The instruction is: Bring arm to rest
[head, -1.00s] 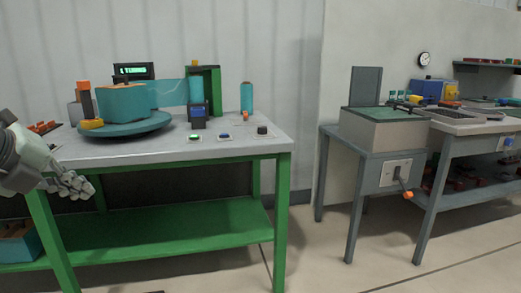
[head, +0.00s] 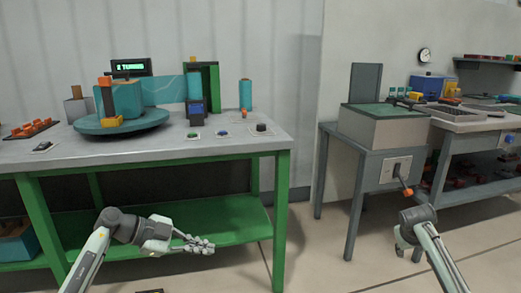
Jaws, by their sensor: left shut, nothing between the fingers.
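My left arm comes in from the lower left, bent at a dark joint. Its gripper (head: 200,245) points right, in front of the green-framed table and below its top. The fingers look shut, with nothing held. My right arm comes in from the lower right. Its gripper (head: 403,242) hangs low in front of the grey bench on the right, mostly hidden behind the arm, so its fingers cannot be made out.
The green-framed table (head: 150,153) carries a teal turntable (head: 125,127), a display (head: 131,67) and several buttons. The grey bench (head: 357,155) has a crank with an orange knob (head: 408,191) near my right arm. Open floor lies between them.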

